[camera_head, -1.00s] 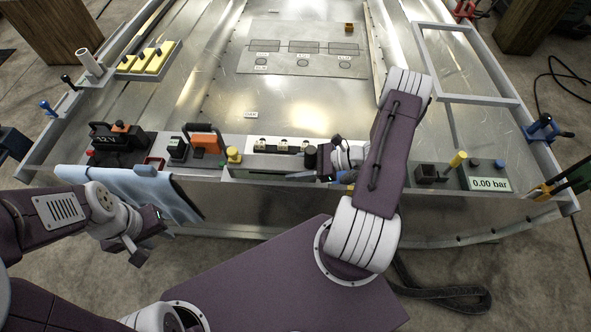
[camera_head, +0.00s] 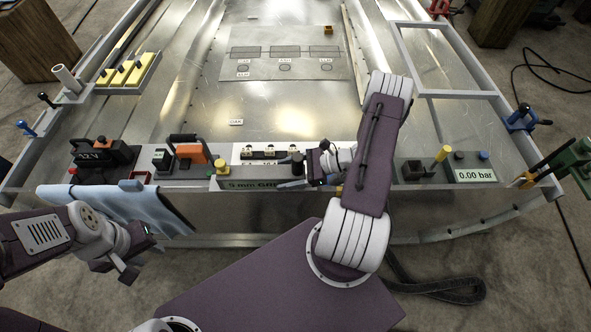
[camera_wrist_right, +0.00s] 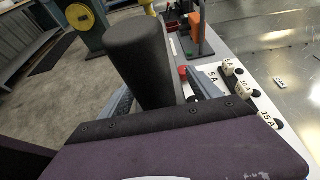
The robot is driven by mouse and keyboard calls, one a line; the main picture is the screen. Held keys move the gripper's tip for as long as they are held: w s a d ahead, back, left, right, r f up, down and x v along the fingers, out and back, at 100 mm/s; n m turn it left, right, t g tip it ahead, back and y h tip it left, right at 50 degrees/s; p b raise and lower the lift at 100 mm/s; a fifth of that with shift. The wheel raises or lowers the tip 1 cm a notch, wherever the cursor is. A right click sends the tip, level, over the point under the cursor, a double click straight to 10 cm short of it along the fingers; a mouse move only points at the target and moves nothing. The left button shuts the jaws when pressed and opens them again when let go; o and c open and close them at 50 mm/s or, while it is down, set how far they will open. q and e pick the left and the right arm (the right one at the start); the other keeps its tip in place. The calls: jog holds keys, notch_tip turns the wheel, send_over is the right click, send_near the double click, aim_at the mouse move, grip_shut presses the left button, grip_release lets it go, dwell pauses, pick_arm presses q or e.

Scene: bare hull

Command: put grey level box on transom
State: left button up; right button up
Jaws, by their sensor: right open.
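The transom (camera_head: 195,178) is the pale ledge across the near end of the hull, carrying several devices. I cannot tell for sure which one is the grey level box. A grey front face reading "9 mm GR…" (camera_head: 250,184) shows below the fuse panel, partly covered by my right gripper (camera_head: 300,175). That gripper is open, low at the ledge. Its fingers stand on either side of a black upright cylinder (camera_wrist_right: 140,65), whose base is hidden in the right wrist view. My left gripper (camera_head: 130,268) hangs in front of the blue cloth, apart from the ledge; its jaws are unclear.
A blue cloth (camera_head: 105,202) hangs over the front edge.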

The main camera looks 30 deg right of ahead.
jog(key=v, duration=1.1)
jog(key=shift+s+d, duration=0.1)
jog(key=shift+d, duration=0.05)
